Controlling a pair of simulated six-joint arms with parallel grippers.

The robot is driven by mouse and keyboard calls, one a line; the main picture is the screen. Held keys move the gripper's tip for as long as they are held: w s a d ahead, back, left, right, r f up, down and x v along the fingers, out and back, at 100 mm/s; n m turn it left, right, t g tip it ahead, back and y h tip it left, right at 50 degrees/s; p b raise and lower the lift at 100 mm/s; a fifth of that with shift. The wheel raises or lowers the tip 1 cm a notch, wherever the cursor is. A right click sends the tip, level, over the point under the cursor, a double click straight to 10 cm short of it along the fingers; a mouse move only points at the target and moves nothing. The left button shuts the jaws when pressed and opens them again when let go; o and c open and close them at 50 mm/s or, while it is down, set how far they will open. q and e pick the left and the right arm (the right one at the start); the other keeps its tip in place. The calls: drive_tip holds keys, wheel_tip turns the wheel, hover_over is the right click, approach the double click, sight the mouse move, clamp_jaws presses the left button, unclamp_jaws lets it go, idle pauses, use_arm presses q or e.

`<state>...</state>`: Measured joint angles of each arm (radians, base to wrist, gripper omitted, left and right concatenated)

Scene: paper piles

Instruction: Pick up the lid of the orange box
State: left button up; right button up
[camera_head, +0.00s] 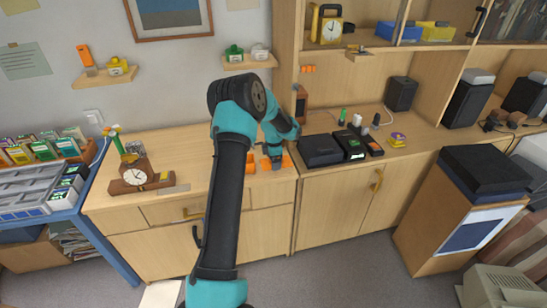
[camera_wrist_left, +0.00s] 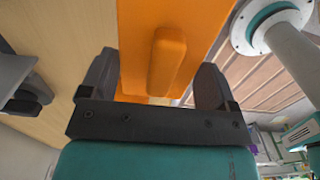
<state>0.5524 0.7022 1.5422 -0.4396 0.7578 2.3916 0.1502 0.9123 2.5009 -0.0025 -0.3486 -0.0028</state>
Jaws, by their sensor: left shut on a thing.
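An orange box (camera_head: 251,163) sits on the light wood counter, partly hidden behind my left arm and gripper. My left gripper (camera_head: 273,164) points down at it. In the left wrist view the orange lid (camera_wrist_left: 133,45) with its raised bar handle (camera_wrist_left: 166,62) fills the space between the two dark fingers of my left gripper (camera_wrist_left: 155,85). The gripper is shut on the lid. Whether the lid is apart from the box cannot be told. My right gripper is not in view.
A wooden clock (camera_head: 134,178) stands on the counter at the left. Black boxes (camera_head: 320,150) lie just right of the gripper. A small wall shelf (camera_head: 248,63) hangs above. The counter between the clock and the box is mostly clear.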

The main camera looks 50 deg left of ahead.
use_arm(q)
drive_tip(key=s+d+r, duration=0.1)
drive_tip(key=s+d, duration=0.6)
drive_tip(key=d, duration=0.2)
drive_tip(key=shift+s, duration=0.35)
drive_tip(key=s+a+r, duration=0.1)
drive_tip(key=a+r, duration=0.3)
drive_tip(key=a, duration=0.6)
drive_tip(key=s+a+r+m, duration=0.1)
drive_tip(key=a+r, duration=0.3)
drive_tip(key=a, duration=0.6)
drive_tip(key=shift+s+a, duration=0.15)
drive_tip(key=shift+s, duration=0.6)
drive_tip(key=shift+f, duration=0.1)
drive_tip(key=shift+f, duration=3.05)
drive_tip(key=shift+f, duration=0.2)
